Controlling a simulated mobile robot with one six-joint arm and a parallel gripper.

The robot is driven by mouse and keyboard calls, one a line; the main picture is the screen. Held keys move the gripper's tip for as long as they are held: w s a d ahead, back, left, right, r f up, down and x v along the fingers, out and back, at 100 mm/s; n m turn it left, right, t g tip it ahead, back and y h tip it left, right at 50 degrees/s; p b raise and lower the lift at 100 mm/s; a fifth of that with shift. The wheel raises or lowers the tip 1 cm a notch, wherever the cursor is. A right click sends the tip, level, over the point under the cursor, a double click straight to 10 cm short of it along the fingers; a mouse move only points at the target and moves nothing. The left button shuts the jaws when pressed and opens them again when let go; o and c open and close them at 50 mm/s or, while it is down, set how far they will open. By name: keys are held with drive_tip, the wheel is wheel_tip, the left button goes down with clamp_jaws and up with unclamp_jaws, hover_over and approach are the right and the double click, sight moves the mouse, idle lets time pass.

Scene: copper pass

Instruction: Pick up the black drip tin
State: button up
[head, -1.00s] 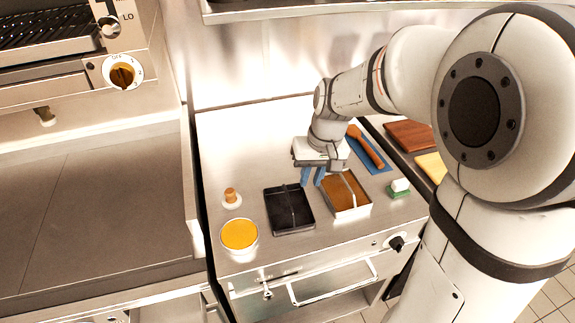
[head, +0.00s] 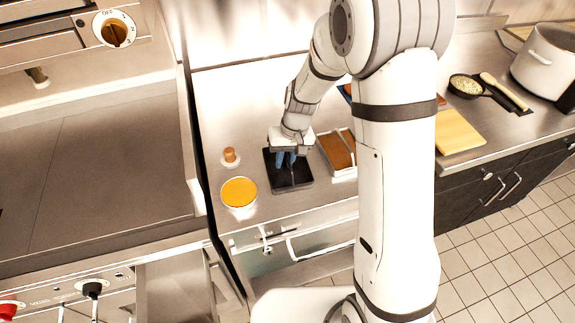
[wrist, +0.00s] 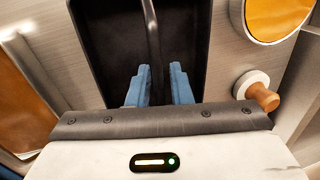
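The black drip tin (head: 302,181) is a shallow square tray with a bar handle across its middle, on the steel counter. My gripper (head: 287,163) is over the rear half of it, pointing down. In the wrist view the tin (wrist: 185,40) fills the top middle. The two blue fingers (wrist: 159,70) are apart, with the dark handle bar (wrist: 153,35) running toward the gap between them. Nothing is clamped that I can see. The fingers hide part of the tin, and I cannot tell how far their tips are above it.
A tub of orange-yellow contents (head: 239,193) and a small wooden-knobbed item (head: 230,157) stand on the left. A cutting board (head: 458,132) lies farther right.

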drive_tip(key=shift+f, duration=0.1)
clamp_jaws()
idle(0.4)
